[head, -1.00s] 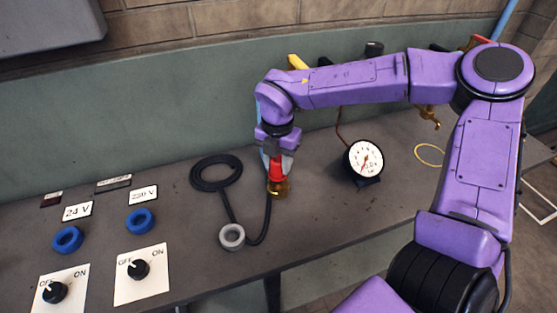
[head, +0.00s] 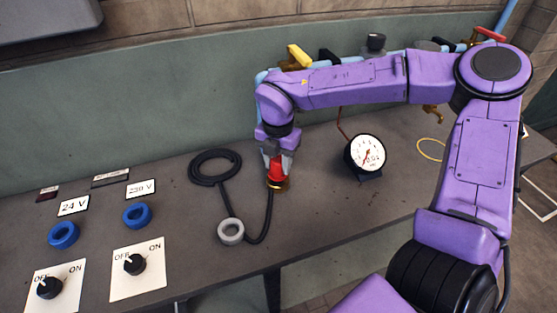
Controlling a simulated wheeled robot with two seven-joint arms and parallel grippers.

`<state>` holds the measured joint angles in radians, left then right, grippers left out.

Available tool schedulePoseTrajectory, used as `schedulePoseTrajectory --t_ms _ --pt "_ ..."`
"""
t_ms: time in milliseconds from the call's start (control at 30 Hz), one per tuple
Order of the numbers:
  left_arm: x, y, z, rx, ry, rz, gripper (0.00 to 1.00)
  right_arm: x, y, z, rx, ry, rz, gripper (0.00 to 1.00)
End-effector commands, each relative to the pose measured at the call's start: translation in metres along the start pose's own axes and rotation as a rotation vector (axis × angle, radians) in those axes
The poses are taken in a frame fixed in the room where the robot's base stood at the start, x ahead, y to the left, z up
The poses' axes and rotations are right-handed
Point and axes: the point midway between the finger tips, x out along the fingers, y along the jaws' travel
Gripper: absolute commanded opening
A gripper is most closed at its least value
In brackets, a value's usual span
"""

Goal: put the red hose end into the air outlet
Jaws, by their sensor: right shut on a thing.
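My right gripper (head: 275,165) is shut on the red hose end (head: 276,171) and points straight down. The red hose end is upright, right over a brass ring-shaped fitting (head: 279,184) on the bench, which looks like the air outlet. The red end appears to meet the fitting; how deep it sits in it I cannot tell. My left gripper is not in view.
A pressure gauge (head: 368,153) stands right of the fitting. Blue sockets (head: 63,235) and (head: 137,215) blue sockets with switch plates (head: 137,265) are at the left. Pipes with a yellow-handled valve (head: 299,56) run along the back wall. The bench front is mostly clear.

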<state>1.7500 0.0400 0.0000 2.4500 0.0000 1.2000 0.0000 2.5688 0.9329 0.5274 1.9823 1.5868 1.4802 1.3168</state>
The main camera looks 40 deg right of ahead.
Motion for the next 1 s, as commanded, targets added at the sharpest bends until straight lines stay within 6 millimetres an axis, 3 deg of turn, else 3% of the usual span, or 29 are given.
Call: schedulePoseTrajectory --t_ms 600,633,700,1000 --pt "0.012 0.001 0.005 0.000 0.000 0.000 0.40 0.016 0.000 0.000 0.000 -0.001 0.001 0.02" --pt "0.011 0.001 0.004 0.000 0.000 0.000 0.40 0.015 0.000 0.000 0.000 -0.001 0.001 0.49" --pt "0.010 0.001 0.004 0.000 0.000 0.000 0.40 0.015 0.000 0.000 0.000 -0.001 0.001 0.69" --pt "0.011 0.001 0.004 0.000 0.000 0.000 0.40 0.013 0.000 0.000 0.000 -0.001 0.000 0.69"
